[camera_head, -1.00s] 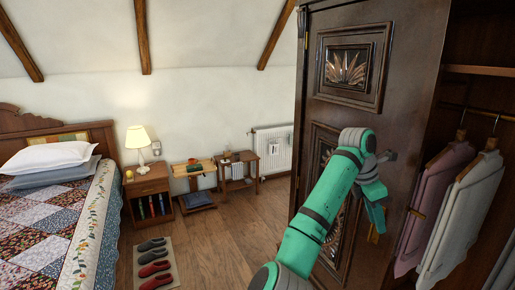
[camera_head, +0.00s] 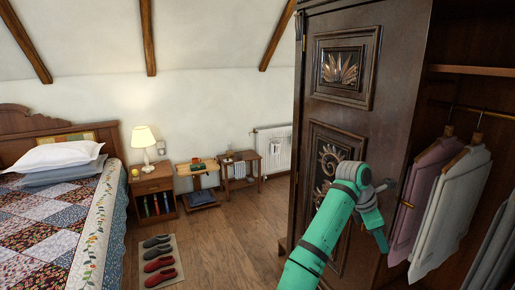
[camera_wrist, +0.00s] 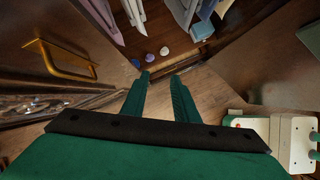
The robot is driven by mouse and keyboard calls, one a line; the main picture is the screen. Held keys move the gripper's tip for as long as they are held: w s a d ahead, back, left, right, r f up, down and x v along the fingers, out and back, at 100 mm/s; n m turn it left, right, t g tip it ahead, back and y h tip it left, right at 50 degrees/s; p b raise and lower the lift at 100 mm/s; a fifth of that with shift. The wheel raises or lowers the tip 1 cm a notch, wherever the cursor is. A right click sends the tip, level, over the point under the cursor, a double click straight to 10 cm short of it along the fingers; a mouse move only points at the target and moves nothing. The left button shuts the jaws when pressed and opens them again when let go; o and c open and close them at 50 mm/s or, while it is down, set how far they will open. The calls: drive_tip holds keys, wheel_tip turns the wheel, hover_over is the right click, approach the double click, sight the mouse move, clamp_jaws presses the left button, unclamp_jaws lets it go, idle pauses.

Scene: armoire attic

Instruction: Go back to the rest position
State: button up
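My gripper (camera_wrist: 160,82) shows in the wrist view with its two green fingers apart and nothing between them. It points down at the wooden floor. In the head view my green arm reaches up from the bottom edge, and my gripper (camera_head: 383,215) is in front of the wardrobe door, beside the hanging clothes. The dark carved wardrobe door (camera_head: 339,115) stands open. A brass handle (camera_wrist: 62,62) shows at the left in the wrist view, apart from the fingers.
The open wardrobe holds pale shirts (camera_head: 452,210) on hangers at the right. A quilted bed (camera_head: 45,225), a nightstand (camera_head: 153,189) with a lamp, and a shoe mat (camera_head: 172,241) are at the left. The floor (camera_head: 225,235) between the mat and the door is clear.

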drive_tip(key=s+d+f+m+t+h, duration=0.1)
drive_tip(key=s+f+m+t+h, duration=0.1)
drive_tip(key=f, duration=0.9)
drive_tip(key=s+d+f+m+t+h, duration=0.1)
drive_tip(key=s+f+h, duration=0.1)
drive_tip(key=f, duration=1)
drive_tip(key=s+a+f+m+t+y, duration=0.15)
drive_tip(key=s+a+f+t, duration=0.45)
drive_tip(key=s+a+f, duration=0.7)
drive_tip(key=s+a+f+m+t+y, duration=0.1)
drive_tip(key=s+a+m+t+y, duration=0.35)
drive_tip(key=s+a, duration=1.15)
drive_tip(key=s+a+r+m+y, duration=0.2)
drive_tip(key=s+a+r+m, duration=0.1)
drive_tip(key=s+a+r, duration=0.2)
drive_tip(key=s+a+r+m+t+y, duration=0.1)
drive_tip(key=s+a+r+m, duration=0.3)
drive_tip(key=s+r, duration=0.5)
drive_tip(key=s+a, duration=0.1)
drive_tip(key=s, duration=0.2)
drive_tip(key=shift+s+a+m+y, duration=0.3)
drive_tip(key=shift+s+a+y, duration=0.05)
drive_tip(key=shift+y, duration=0.05)
